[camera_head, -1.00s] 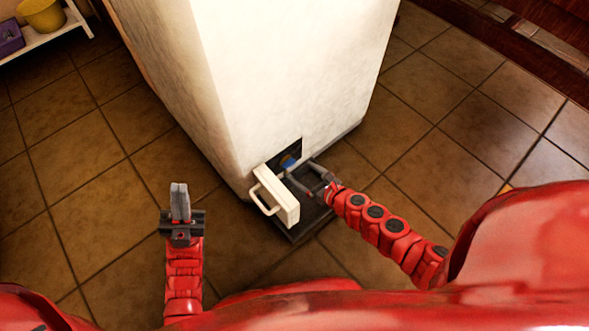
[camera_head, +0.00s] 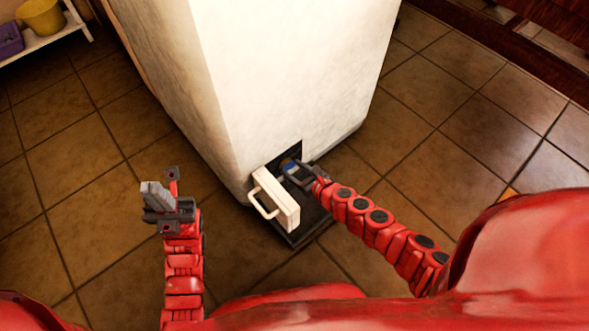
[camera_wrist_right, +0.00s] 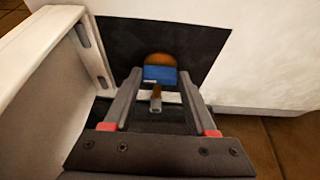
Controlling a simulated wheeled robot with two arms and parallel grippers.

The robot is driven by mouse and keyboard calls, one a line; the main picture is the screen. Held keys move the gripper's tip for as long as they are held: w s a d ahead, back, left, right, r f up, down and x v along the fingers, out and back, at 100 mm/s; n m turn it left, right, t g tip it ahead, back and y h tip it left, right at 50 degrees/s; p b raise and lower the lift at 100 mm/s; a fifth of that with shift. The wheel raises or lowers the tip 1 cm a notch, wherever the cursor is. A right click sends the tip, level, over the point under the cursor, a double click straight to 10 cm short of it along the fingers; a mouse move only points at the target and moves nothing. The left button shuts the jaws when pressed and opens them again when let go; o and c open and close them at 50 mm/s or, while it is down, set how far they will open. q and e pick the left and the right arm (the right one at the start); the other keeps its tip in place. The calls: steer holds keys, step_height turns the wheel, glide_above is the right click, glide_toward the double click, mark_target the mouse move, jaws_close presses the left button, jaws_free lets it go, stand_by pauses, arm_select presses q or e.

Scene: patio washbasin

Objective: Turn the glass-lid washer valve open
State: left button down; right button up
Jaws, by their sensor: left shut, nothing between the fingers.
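The washer valve shows a blue handle (camera_wrist_right: 160,74) with a brownish round part above it, inside a dark recess low in the white appliance. The blue handle is also visible in the head view (camera_head: 289,166), partly covered. My right gripper (camera_head: 296,172) reaches into the recess from the right. In the right wrist view its two fingers (camera_wrist_right: 160,78) are apart, one on each side of the blue handle. I cannot tell whether they touch it. My left gripper (camera_head: 156,194) is shut and empty above the floor, left of the appliance.
A white hatch door (camera_head: 279,201) with a loop handle stands open left of the recess. A dark base plate (camera_head: 305,222) lies below it. The white appliance (camera_head: 280,80) stands on brown tiles. A shelf (camera_head: 50,48) with a yellow bucket (camera_head: 41,16) is at the upper left.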

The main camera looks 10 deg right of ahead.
steer(key=c, duration=0.7)
